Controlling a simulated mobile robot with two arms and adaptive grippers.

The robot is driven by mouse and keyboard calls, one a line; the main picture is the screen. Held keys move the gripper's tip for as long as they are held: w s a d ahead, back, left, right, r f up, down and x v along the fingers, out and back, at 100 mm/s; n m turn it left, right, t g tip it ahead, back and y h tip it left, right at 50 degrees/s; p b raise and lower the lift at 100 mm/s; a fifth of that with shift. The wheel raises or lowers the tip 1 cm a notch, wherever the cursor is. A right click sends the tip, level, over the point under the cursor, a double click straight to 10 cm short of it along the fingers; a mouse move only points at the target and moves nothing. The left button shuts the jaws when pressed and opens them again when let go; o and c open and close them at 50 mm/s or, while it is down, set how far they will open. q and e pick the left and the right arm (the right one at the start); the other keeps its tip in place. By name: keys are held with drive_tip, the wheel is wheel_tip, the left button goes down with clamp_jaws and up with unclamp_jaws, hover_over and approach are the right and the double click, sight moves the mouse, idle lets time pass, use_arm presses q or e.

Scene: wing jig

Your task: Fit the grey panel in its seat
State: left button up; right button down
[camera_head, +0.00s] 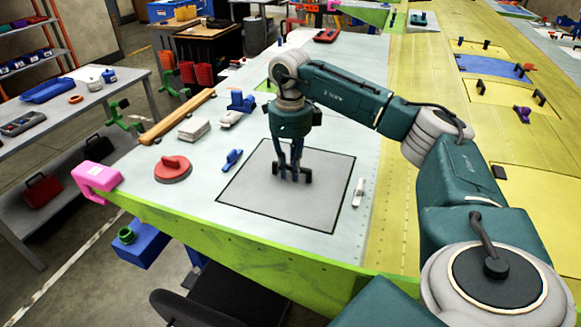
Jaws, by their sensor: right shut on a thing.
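The grey panel (262,192) is a flat square plate with a dark border around it, on the pale wing surface (200,210) in the middle of the head view. A dark handle (307,175) stands on the panel. My right gripper (292,178) reaches down from above and is shut on this handle. The fingers hide part of the handle and of the panel behind it. The panel looks level and in line with the dark border; I cannot tell whether it lies fully flush. My left gripper is not in view.
A red suction disc (173,169), a small blue tool (232,160) and a white marker-like item (359,192) lie around the panel. A pink clamp (97,178) grips the front left edge. A wooden bar (178,117) lies farther back. Yellow wing skin (397,220) extends to the right.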

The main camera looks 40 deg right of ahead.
idle(0.3)
drive_tip(key=c, duration=1.6)
unclamp_jaws()
drive_tip(key=shift+o, duration=0.2)
wheel_tip(320, 180, up, 12)
drive_tip(key=shift+a+f, duration=0.1)
